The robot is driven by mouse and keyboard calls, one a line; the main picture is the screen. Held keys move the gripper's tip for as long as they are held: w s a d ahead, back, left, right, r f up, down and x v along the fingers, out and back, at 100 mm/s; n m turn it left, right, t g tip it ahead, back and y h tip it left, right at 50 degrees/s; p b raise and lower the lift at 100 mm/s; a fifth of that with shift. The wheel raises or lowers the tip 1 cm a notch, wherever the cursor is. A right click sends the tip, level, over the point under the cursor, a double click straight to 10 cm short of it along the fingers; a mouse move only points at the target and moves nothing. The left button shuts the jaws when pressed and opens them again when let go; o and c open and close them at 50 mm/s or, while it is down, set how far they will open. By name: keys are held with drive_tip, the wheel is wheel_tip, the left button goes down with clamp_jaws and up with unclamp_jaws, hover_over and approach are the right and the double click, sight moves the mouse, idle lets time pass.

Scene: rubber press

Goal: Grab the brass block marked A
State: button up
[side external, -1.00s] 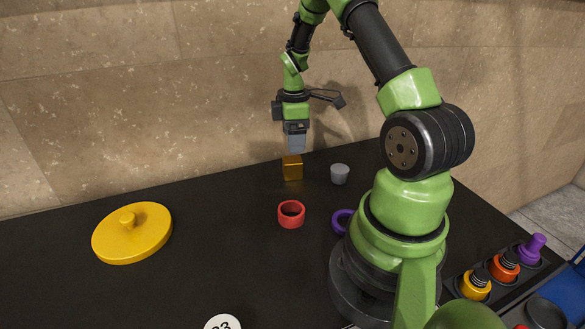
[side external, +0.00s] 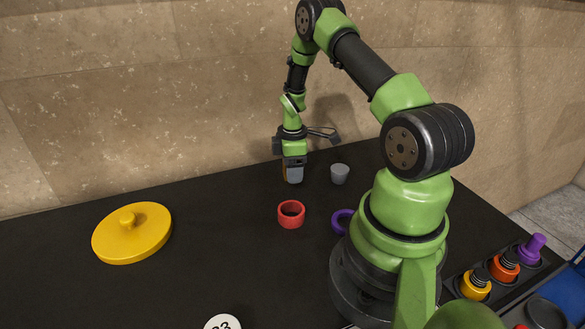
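The brass block (side external: 285,173) stands on the black table near its back edge. Only a thin gold strip of it shows, at the left of my gripper's grey finger. My gripper (side external: 292,174) points down and is lowered over the block, with the near finger in front of it. The far finger is hidden, so I cannot tell whether the fingers touch the block or how wide they are apart. No letter A can be made out.
A grey cup-like piece (side external: 340,174) stands just right of the gripper. A red ring (side external: 291,215) lies in front, and a purple ring (side external: 342,221) is by my base. A yellow lidded disc (side external: 132,234) lies at left. The wall (side external: 130,110) rises close behind.

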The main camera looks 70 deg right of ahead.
drive_tip(key=c, duration=1)
drive_tip(key=shift+r, duration=0.1)
